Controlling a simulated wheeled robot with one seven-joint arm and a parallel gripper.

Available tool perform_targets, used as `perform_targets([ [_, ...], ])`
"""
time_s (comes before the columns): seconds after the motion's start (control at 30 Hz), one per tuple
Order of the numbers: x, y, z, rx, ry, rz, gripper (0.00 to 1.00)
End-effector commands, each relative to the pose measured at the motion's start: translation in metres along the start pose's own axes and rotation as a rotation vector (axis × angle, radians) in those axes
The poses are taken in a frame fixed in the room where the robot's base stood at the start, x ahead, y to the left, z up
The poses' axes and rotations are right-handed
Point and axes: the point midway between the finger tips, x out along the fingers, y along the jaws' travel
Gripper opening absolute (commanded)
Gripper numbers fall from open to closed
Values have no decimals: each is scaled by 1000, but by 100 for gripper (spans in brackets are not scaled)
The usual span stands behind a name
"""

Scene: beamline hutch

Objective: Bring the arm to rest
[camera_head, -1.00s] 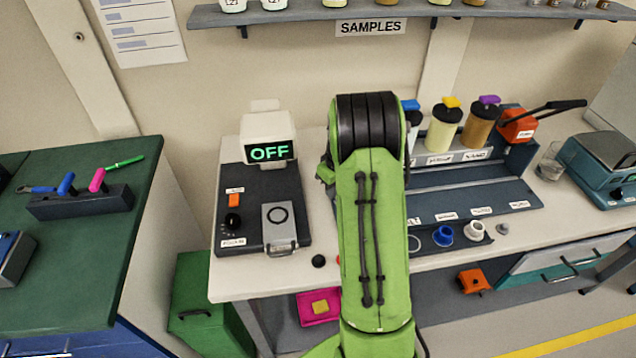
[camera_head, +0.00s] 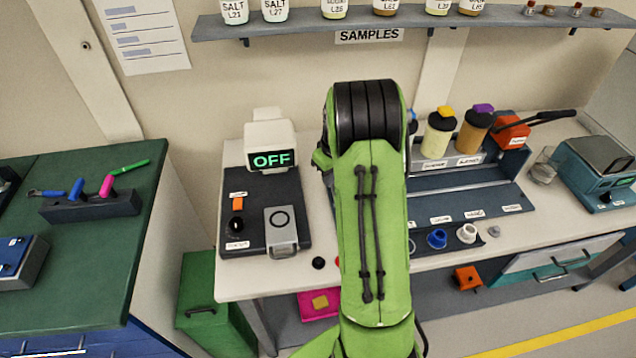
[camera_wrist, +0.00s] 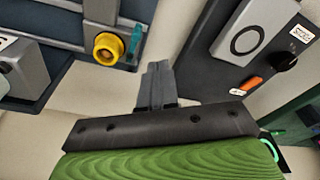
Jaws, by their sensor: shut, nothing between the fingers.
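My green arm with a black joint stands in the middle of the head view, in front of the white bench (camera_head: 290,277). It hides my gripper there. In the wrist view my gripper (camera_wrist: 158,70) is dark grey, with its fingers together and nothing between them. It shows over the pale bench top, between the dark box with the orange switch (camera_wrist: 250,83) and a dark rack that carries a yellow ring-shaped part (camera_wrist: 107,48). I cannot tell how high the fingertips are above the bench.
The device reading OFF (camera_head: 272,158) stands left of my arm. Jars (camera_head: 439,133), an orange-red box (camera_head: 512,132) and a teal instrument (camera_head: 595,170) stand to the right. A sample shelf (camera_head: 300,25) hangs above. A green-topped cabinet (camera_head: 90,255) is at the left.

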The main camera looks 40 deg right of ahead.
Motion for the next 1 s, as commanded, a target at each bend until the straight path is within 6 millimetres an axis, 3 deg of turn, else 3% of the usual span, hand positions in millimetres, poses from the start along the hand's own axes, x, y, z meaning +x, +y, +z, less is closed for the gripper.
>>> perform_targets([
  [0.47, -2, -3, 0, -1, 3, 1, 0],
  [0.57, -29, -22, -3, 0, 28, 8, 0],
  [0.73, -107, -89, 10, 15, 100, 23, 0],
  [0.87, -154, -138, 39, 25, 155, 29, 0],
  [1.0, -188, -184, 84, 34, 216, 30, 0],
])
